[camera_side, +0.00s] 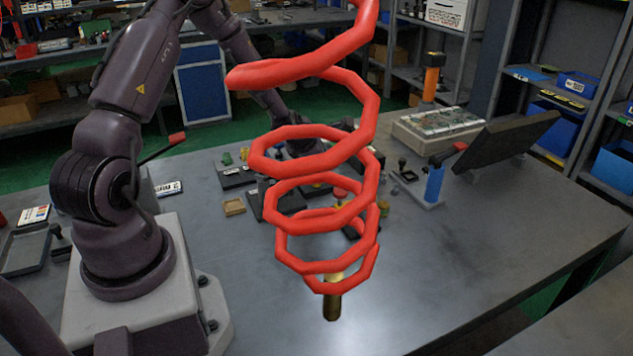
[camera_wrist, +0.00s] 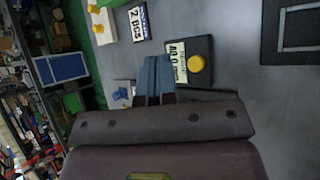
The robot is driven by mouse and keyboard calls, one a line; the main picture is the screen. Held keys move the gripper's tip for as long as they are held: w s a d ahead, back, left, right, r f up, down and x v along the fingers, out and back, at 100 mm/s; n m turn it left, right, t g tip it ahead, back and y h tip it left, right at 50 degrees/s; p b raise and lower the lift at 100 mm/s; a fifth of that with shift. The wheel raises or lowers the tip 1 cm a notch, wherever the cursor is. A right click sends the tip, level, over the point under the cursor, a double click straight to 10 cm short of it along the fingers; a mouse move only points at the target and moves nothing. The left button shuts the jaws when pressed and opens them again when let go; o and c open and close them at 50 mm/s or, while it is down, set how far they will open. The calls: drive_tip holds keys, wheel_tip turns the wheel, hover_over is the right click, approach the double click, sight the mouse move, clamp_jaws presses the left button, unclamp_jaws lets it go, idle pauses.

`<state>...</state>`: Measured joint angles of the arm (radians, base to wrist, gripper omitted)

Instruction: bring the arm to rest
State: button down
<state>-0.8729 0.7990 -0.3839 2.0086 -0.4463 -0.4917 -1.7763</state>
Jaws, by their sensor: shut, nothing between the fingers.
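My gripper (camera_wrist: 152,78) shows in the wrist view with its two blue-grey fingers side by side, closed together and empty. The fingertips are beside a dark block with a printed label and a yellow knob (camera_wrist: 196,63); I cannot tell how high they are above it. In the side view my arm rises from its pale base at the left and bends down behind the red coil. The gripper is mostly hidden there behind the coil.
A red coiled hose (camera_side: 311,132) with a brass end (camera_side: 332,303) hangs in the side view's foreground. Valve blocks (camera_side: 235,175) stand mid-table. A blue cylinder (camera_side: 434,184) and a tilted dark panel (camera_side: 507,140) stand at right. The table's front right is clear.

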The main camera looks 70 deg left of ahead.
idle(0.5)
drive_tip(key=shift+d+f+m, duration=0.1)
drive_tip(key=shift+m, duration=0.3)
drive_tip(key=s+d+f+m+g+h, duration=0.1)
drive_tip(key=s+d+f+m+h, duration=0.1)
drive_tip(key=d+m+h, duration=0.3)
drive_tip(key=s+d+r+m, duration=0.9)
drive_tip(key=d+r+m, duration=0.1)
drive_tip(key=r+m, duration=0.3)
drive_tip(key=s+d+r+m, duration=1)
drive_tip(key=r+m, duration=0.4)
drive_tip(key=m, duration=0.1)
drive_tip(key=shift+s+d+g, duration=0.15)
drive_tip(key=shift+d+g, duration=0.2)
drive_tip(key=shift+g, duration=0.05)
